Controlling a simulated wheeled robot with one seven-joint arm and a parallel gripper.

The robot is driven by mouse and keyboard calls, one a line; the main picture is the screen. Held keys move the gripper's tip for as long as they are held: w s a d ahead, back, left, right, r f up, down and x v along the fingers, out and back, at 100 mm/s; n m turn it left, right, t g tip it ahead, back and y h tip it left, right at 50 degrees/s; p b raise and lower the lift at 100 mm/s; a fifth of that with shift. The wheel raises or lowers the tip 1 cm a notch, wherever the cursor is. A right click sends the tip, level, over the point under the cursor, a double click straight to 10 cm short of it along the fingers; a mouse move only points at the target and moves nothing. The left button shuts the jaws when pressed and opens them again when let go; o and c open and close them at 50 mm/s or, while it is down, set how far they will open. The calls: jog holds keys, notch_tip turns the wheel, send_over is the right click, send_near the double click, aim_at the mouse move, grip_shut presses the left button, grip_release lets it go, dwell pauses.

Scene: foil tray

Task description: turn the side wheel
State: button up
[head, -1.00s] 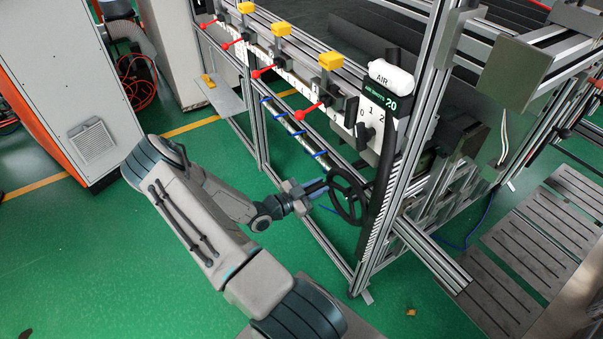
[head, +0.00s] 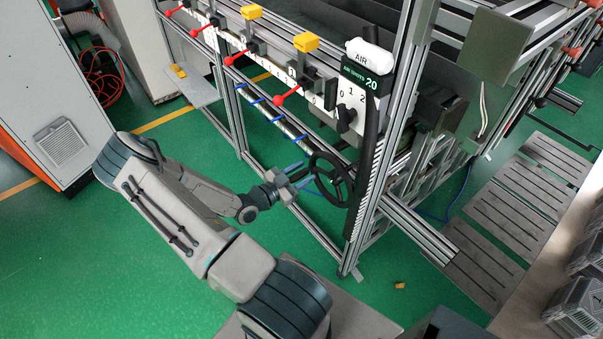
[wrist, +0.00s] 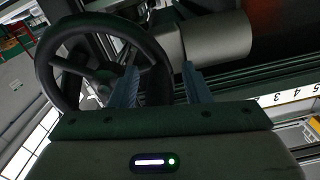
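The side wheel (head: 328,180) is a black spoked handwheel on the near corner of the aluminium frame, below the air control panel. In the wrist view the side wheel (wrist: 68,48) fills the upper left, with its hub and spokes showing. My gripper (head: 300,174) is beside the wheel's left side in the head view. In the wrist view my gripper (wrist: 160,84) has its two blue fingers apart, with a gap between them. The left finger overlaps the right part of the wheel's rim. I cannot tell if it touches the rim.
A panel with a dial (head: 346,116) and a white air cylinder (head: 371,52) sit above the wheel. Red-knobbed levers (head: 277,101) and blue rods (head: 270,117) line the frame to the left. Green floor (head: 170,270) is open left of the frame.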

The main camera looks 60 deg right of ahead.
jog(key=b+v, duration=0.4)
jog(key=v, duration=1)
jog(key=shift+d, duration=0.1)
